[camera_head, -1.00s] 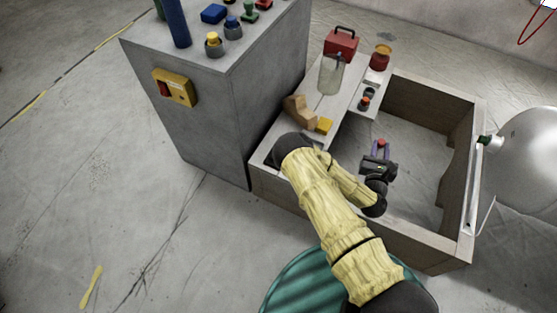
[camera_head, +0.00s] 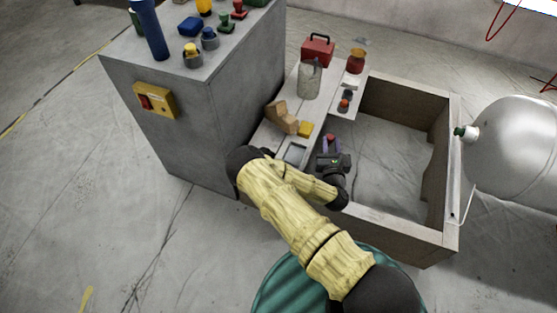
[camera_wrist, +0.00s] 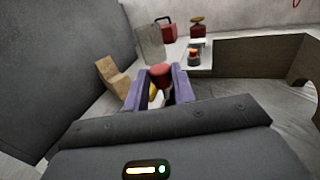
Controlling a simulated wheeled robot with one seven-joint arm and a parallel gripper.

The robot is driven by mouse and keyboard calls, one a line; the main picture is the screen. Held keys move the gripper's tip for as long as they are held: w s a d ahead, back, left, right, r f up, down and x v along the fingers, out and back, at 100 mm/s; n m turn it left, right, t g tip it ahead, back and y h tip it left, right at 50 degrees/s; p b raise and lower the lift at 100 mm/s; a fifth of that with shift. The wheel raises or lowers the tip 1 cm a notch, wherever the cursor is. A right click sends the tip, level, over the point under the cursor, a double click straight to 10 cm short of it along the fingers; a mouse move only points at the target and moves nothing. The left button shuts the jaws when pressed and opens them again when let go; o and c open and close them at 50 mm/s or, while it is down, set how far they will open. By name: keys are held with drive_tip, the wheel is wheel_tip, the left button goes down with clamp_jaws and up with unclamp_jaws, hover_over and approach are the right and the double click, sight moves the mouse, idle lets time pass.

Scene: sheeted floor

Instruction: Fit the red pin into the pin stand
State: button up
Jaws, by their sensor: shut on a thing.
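My gripper (camera_head: 331,148) is over the left part of the wooden-walled bay, beside the light ledge. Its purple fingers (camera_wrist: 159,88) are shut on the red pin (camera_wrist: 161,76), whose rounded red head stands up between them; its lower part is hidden. The red pin also shows small in the head view (camera_head: 331,138). A small dark holder with an orange-red top (camera_head: 344,104) stands on the shelf ahead, and it shows in the wrist view (camera_wrist: 194,57). A dark ring-like piece (camera_head: 348,94) sits just behind it. I cannot tell which of them is the pin stand.
A red flared container (camera_head: 356,61) stands farther back. A grey cabinet (camera_head: 217,130) rises left; a silver tank (camera_head: 515,150) stands right. The bay's right side is clear.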

drive_tip(key=s+a+m+g+h+b, duration=0.1)
drive_tip(key=s+a+m+h+b, duration=0.2)
drive_tip(key=a+h, duration=0.2)
drive_tip(key=s+a+m+g+h+b, duration=0.2)
drive_tip(key=s+a+m+h+b, duration=0.1)
drive_tip(key=a, duration=0.9)
drive_tip(key=shift+s+f+m+h, duration=0.35)
drive_tip(key=shift+f+m+h, duration=0.15)
drive_tip(key=shift+h, duration=0.7)
drive_tip(key=shift+r+p, duration=0.15)
drive_tip(key=shift+p, duration=0.3)
drive_tip(key=shift+f+b, duration=1.65)
drive_tip(key=shift+f, duration=1.4)
drive_tip(key=shift+f, duration=0.35)
drive_tip(key=shift+p, duration=0.3)
